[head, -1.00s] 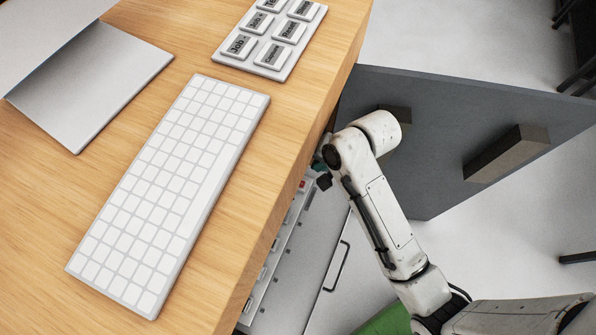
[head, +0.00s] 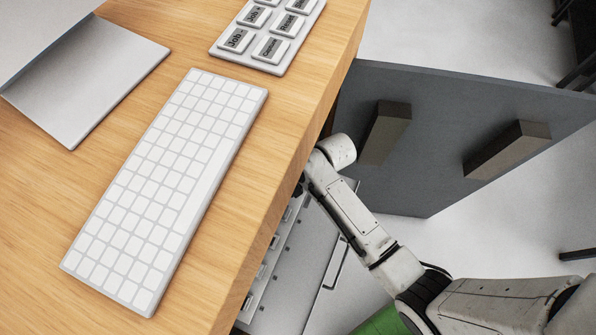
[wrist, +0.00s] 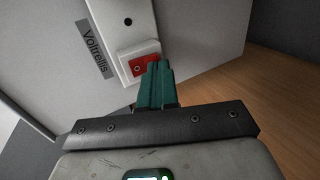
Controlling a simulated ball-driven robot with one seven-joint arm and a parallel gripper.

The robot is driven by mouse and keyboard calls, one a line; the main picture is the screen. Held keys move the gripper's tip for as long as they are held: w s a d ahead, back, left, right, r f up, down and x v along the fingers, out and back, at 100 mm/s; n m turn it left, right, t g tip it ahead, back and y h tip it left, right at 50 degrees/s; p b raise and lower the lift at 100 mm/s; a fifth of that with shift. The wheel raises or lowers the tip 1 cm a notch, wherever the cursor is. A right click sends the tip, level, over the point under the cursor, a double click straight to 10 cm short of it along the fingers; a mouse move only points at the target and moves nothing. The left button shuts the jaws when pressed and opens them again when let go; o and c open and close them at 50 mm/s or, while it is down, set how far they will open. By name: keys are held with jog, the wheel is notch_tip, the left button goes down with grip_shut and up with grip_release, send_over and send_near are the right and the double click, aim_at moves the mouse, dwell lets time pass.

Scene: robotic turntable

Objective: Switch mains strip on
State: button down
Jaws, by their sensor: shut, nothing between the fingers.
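The mains strip (wrist: 118,12) is a white bar in the wrist view, running up from the picture's middle. Its red rocker switch (wrist: 141,75) sits in a white frame at its near end. My gripper (wrist: 159,66) has its green fingers shut together and empty. Their tips are at the right side of the switch and hide part of it; I cannot tell whether they touch it. The switch's position is unclear. In the head view part of the strip (head: 264,271) shows below the desk edge, while my arm and the desk hide the switch and fingers.
The wooden desk (head: 225,185) overhangs the strip and bears a keyboard (head: 165,190) and a button panel (head: 268,33). A label reading "Voltrellis" (wrist: 96,51) is left of the strip. A dark grey panel with two blocks (head: 430,130) stands beyond my arm.

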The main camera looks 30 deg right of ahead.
dwell(0.4)
jog(key=shift+w+a+f, duration=0.1)
jog(key=shift+f, duration=0.15)
jog(key=shift+s+d+p, duration=0.5)
jog(key=shift+s+p, duration=0.15)
jog(key=shift+p, duration=0.1)
jog(key=shift+r, duration=0.2)
jog(key=shift+r+p, duration=0.25)
jog(key=shift+p, duration=0.15)
jog(key=p+v, duration=0.3)
jog(key=v, duration=1)
jog(key=shift+s+d, duration=0.15)
jog(key=shift+s, duration=0.05)
